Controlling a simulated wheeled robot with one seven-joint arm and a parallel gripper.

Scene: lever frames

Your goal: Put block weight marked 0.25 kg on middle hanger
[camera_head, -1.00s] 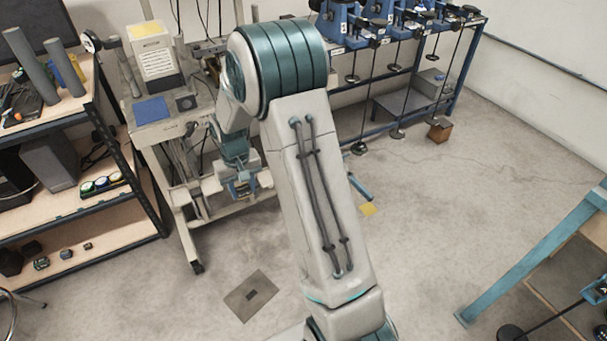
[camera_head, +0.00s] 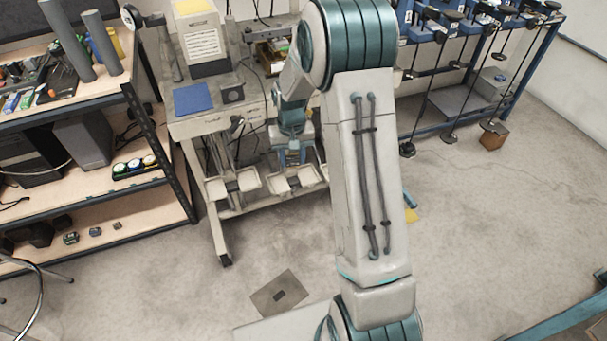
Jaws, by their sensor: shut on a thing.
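My gripper (camera_head: 293,157) is small and far off, pointing down beyond my bent arm, in front of the grey cart. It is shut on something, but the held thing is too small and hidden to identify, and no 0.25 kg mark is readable. Thin dark hanger rods with round discs hang from blue lever frames at the back right. One low disc (camera_head: 407,149) hangs just right of my arm, another (camera_head: 450,137) further right. I cannot tell which hanger is the middle one. My arm covers part of the area left of them.
The grey cart (camera_head: 215,120) carries a blue pad (camera_head: 192,98) and has pale trays, one a low left tray (camera_head: 232,186). A shelf unit (camera_head: 125,212) stands left. A brown box (camera_head: 493,136) is on the floor at right. The floor right of my arm is mostly clear.

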